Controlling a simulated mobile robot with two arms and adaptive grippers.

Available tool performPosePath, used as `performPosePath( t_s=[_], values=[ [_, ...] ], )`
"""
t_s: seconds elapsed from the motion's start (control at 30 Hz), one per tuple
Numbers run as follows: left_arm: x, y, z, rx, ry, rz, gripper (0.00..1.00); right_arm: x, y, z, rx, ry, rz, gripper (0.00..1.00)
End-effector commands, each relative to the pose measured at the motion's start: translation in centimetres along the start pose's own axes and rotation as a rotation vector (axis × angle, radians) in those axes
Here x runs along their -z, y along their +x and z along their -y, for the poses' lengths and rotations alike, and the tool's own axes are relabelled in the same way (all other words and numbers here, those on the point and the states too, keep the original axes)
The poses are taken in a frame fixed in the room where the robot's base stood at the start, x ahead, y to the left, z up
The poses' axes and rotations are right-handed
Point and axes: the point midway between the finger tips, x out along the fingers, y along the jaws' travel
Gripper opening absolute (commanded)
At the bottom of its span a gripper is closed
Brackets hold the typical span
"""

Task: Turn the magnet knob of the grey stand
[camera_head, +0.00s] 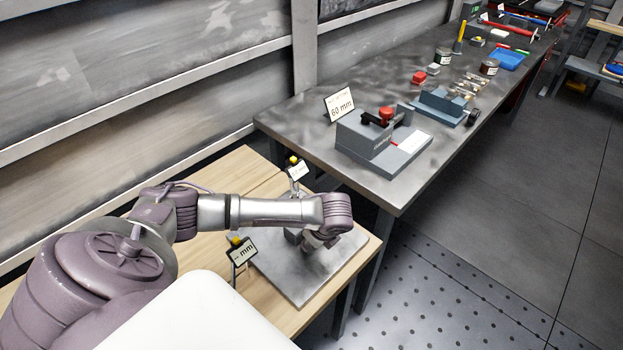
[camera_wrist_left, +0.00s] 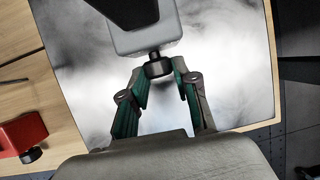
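The grey stand (camera_wrist_left: 145,38) is at the top middle of the left wrist view, on a grey metal plate, with a dark part across its top. Its black round magnet knob (camera_wrist_left: 158,67) faces my gripper. My left gripper (camera_wrist_left: 157,78) is open, with one green-padded finger on each side of the knob and small gaps visible. In the head view my left gripper (camera_head: 308,246) points down over the plate (camera_head: 303,286), and the grey stand (camera_head: 293,236) is mostly hidden by my arm. My right gripper is not in view.
A red block with a black knob (camera_wrist_left: 22,133) stands at the left in the wrist view. Label cards (camera_head: 242,252) (camera_head: 297,171) stand by the plate. A dark bench (camera_head: 290,122) alongside holds a grey fixture (camera_head: 372,148) and several tools.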

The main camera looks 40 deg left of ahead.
Motion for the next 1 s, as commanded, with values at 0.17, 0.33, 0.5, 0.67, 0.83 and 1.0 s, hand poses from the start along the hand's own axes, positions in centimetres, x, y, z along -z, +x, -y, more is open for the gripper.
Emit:
performPosePath(
  t_s=[0.17,0.33,0.5,0.67,0.83,1.0],
  values=[
    [0.0,-0.1,0.0,-0.005,0.001,0.000,0.00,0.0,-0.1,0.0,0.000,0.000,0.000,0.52],
    [-0.1,-0.5,0.4,-0.087,0.031,0.000,0.00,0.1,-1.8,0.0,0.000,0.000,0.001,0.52],
    [0.0,-0.2,0.6,-0.228,0.090,0.000,0.00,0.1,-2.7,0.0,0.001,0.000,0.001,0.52],
    [0.1,0.1,0.6,-0.319,0.129,0.000,0.00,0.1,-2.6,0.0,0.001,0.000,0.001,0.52],
    [0.0,0.1,0.6,-0.348,0.142,0.000,0.00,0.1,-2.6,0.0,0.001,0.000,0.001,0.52],
    [0.0,0.1,0.6,-0.346,0.142,0.000,0.00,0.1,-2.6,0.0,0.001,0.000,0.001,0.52]
  ],
)
